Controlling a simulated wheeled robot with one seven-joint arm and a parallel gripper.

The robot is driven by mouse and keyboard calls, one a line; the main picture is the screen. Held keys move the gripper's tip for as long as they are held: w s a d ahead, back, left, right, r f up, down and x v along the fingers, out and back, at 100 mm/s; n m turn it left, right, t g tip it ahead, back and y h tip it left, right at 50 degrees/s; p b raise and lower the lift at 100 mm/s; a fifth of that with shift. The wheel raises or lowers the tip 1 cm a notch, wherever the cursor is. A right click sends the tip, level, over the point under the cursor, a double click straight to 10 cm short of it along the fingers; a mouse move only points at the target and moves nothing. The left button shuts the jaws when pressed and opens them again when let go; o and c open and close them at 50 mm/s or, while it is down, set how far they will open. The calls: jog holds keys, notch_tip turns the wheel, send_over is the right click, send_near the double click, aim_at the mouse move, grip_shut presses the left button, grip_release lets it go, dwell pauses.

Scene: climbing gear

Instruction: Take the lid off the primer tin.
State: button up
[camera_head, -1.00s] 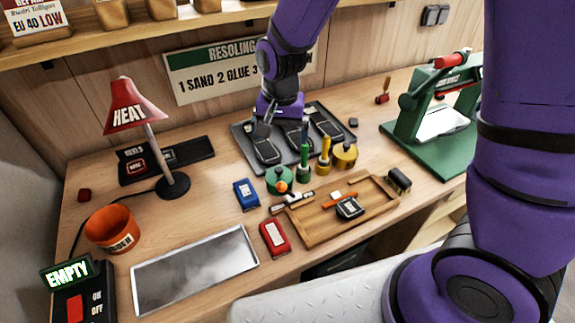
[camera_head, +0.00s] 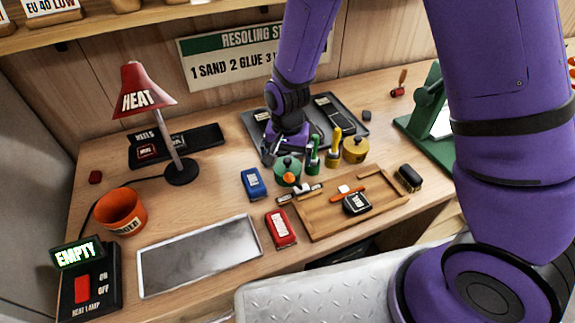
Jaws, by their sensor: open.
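A round green tin (camera_head: 287,173) with an orange knob on its lid stands on the bench, left of the brushes. A mustard-yellow tin (camera_head: 355,150) stands to its right. No label on either is readable, so I cannot tell which is the primer tin. Both look covered on top. My gripper (camera_head: 270,156) is open and points down just behind and left of the green tin. It is close to that tin's lid; I cannot tell whether it touches. Nothing shows between the fingers.
A green-handled brush (camera_head: 313,155) and a yellow-handled one (camera_head: 334,148) stand between the tins. A dark tray (camera_head: 350,125) lies behind. The heat lamp (camera_head: 181,172) stands left.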

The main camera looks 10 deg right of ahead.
aim_at(287, 161)
jog(key=shift+f, duration=1.45)
jog(key=c, duration=0.8)
jog(key=shift+r, duration=0.15)
jog(key=shift+s+r, duration=0.1)
jog(key=shift+r, duration=4.8)
